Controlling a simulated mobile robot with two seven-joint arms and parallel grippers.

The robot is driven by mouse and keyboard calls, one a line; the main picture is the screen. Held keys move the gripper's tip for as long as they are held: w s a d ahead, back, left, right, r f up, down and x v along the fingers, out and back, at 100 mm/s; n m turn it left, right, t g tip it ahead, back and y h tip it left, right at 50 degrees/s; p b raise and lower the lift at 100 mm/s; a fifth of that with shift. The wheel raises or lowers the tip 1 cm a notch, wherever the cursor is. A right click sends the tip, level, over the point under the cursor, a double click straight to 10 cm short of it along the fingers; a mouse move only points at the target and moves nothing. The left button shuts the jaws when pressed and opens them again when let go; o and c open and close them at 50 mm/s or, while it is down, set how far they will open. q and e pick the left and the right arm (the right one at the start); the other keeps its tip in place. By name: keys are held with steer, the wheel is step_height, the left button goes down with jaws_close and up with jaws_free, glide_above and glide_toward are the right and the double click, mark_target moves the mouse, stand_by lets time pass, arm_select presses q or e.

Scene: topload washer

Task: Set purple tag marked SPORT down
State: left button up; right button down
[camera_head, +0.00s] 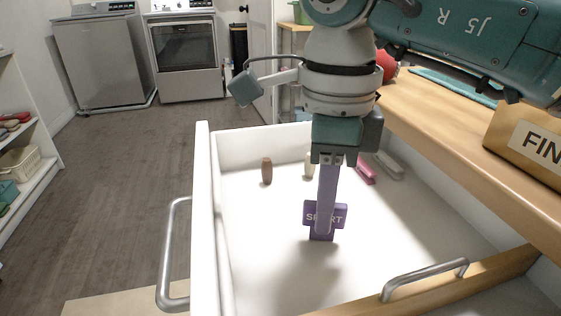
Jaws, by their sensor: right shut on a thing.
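The purple tag marked SPORT (335,215) is upright inside a white open drawer (250,225), near the drawer's middle. My right gripper (328,165) points straight down from above and is shut on the tag's upper part. The fingers hide part of the tag and its lettering. The tag's purple foot is at or just above the drawer floor; I cannot tell if it touches. My left gripper is not in view.
Inside the drawer, a brown item (267,171), a cream item (309,165), a pink item (365,173) and a pale grey item (389,166) lie toward the back. A metal handle (170,260) is on the left. A wooden counter (450,130) runs along the right.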

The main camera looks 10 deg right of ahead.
steer(key=shift+f, duration=0.15)
steer(key=c, duration=0.9)
jaws_free()
steer(key=shift+r, duration=0.5)
step_height(320, 180, up, 11)
steer(key=shift+r+p, duration=0.2)
steer(key=shift+p, duration=0.65)
steer(key=shift+a, duration=0.1)
